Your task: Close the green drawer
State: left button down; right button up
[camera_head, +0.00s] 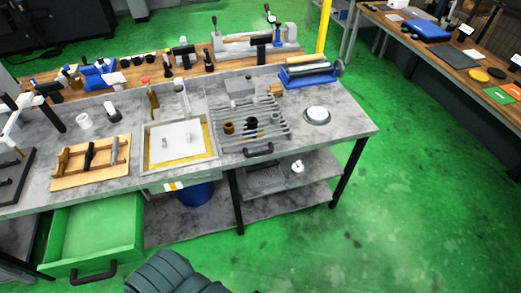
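The green drawer (97,229) is at the lower left, under the left part of the grey workbench (345,125). It is pulled well out toward me, and its inside looks empty. Its black handle (94,277) is on the front face, near the bottom edge of the view. I do not see my left or right gripper.
A dark ridged object, perhaps a chair back (165,272), stands just right of the drawer front. A blue bin (195,193) is under the bench. A wooden tray (91,162) lies on top. Green floor is clear at the lower right.

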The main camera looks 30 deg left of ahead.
aim_at(102, 233)
jog(key=u, duration=3.25)
jog(key=i+z, duration=0.15)
jog(key=z, duration=0.2)
